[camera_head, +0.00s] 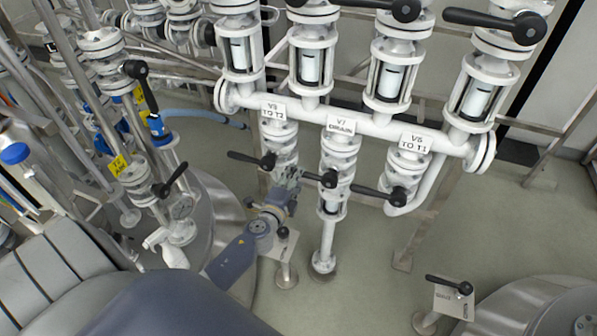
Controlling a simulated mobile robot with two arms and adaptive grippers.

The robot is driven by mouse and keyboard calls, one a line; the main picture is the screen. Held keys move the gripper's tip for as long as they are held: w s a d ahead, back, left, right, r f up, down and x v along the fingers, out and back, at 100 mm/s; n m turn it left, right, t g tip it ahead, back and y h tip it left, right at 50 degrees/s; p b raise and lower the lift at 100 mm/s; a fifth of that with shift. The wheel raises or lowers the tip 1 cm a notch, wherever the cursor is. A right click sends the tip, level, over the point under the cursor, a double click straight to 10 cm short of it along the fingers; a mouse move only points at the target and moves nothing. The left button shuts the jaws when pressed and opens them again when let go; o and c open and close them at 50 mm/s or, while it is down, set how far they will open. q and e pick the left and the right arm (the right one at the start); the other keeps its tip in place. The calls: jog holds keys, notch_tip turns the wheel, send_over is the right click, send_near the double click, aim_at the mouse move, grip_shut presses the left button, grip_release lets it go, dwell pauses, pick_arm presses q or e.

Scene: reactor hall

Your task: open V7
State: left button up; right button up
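The V7 valve, labelled "V7 DRAIN" (341,125), is on the middle white branch below the horizontal manifold pipe. Its black handle (329,179) has its hub on the front of the valve, and the lever points left, roughly horizontal. My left gripper (291,174) comes up from the lower left and is at the lever's left end. The gripper overlaps the lever's end, so I cannot tell whether its fingers are around it or only beside it. My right gripper is out of view.
The V8 handle (268,160) is just left of and above my gripper, its lever pointing left. The V6 handle (399,194) is to the right, its lever also pointing left. A small pedestal with a black handle (464,288) stands lower right. Open floor lies between.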

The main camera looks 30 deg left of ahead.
pick_arm(q)
jog(key=x, duration=0.3)
jog(key=shift+w+f, duration=0.1)
jog(key=shift+w, duration=0.3)
grip_shut()
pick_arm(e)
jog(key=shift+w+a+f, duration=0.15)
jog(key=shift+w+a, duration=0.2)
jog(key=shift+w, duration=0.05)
